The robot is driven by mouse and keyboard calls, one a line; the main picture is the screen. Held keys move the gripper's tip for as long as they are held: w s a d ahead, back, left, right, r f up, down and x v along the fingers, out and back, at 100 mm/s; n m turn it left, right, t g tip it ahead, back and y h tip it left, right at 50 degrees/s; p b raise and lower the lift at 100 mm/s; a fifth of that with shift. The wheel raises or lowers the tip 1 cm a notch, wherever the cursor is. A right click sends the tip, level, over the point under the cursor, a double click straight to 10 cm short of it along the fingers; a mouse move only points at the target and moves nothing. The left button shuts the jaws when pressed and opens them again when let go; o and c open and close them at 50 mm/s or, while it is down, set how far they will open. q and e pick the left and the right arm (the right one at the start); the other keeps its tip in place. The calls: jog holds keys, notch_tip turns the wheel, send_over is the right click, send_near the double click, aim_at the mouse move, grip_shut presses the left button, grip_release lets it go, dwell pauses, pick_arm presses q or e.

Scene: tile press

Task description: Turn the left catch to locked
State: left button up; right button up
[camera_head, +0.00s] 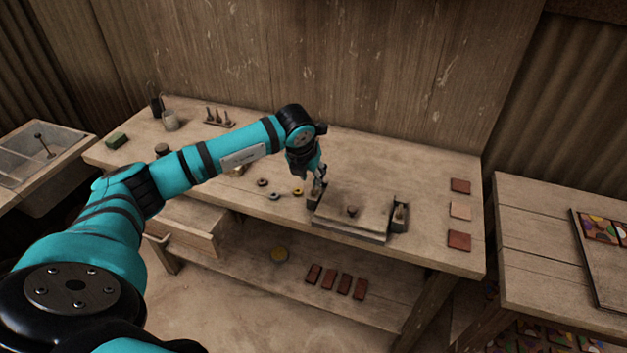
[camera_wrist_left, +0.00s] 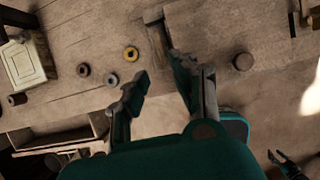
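The tile press (camera_head: 345,228) is a flat wooden board with a round knob (camera_head: 351,210) on the table's front part. The left catch (camera_wrist_left: 158,38) is a small bar at the board's left edge, partly hidden by my fingers in the head view. My left gripper (camera_head: 318,184) points down over it. In the wrist view the left gripper (camera_wrist_left: 160,78) has its fingers apart, with the catch just beyond the tips; I cannot tell if they touch. The right catch (camera_head: 400,213) stands upright at the board's right edge. My right gripper (camera_wrist_left: 277,155) shows small, fingers apart, in the wrist view.
Several small rings (camera_head: 274,197) lie left of the press. Three square tiles (camera_head: 460,210) lie to the right on the table. An open drawer (camera_head: 190,225) juts out at the front left. Several red tiles (camera_head: 344,284) lie on the lower shelf.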

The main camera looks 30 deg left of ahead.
pick_arm(q)
jog(key=p+x, duration=0.1)
jog(key=x, duration=0.5)
jog(key=shift+w, duration=0.1)
jog(key=shift+c, duration=0.4)
grip_shut()
